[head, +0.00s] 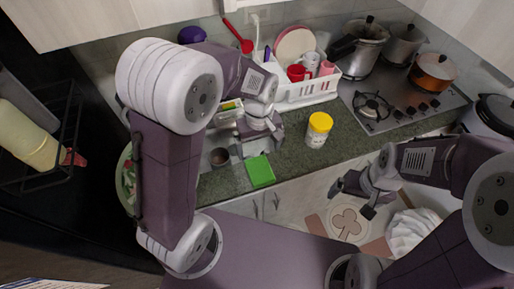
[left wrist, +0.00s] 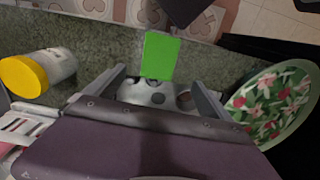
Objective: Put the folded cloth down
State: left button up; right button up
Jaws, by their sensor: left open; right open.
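A flat bright green square, which looks like the folded cloth (head: 259,171), lies at the front edge of the counter. It also shows in the left wrist view (left wrist: 160,56), beyond the fingers. My left gripper (head: 258,148) is open above the counter just behind the cloth. In the left wrist view its fingers (left wrist: 153,92) are spread apart with nothing gripped, and the cloth is clear of them. My right gripper (head: 352,199) is open and empty in front of the counter, to the right of the cloth.
A yellow-lidded jar (head: 318,130) stands right of my left gripper. A white dish rack (head: 307,91) and a stove (head: 395,108) with pots are behind. A floral plate (left wrist: 273,103) is at the wrist view's right.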

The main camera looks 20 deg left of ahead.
pick_arm(q)
jog(key=s+a+f+m+t, duration=0.1)
jog(key=s+a+f+m, duration=0.1)
jog(key=s+a+m, duration=0.4)
jog(key=shift+s+a, duration=0.45)
jog(key=shift+s, duration=0.55)
jog(key=shift+s, duration=0.15)
jog(key=shift+o, duration=0.5)
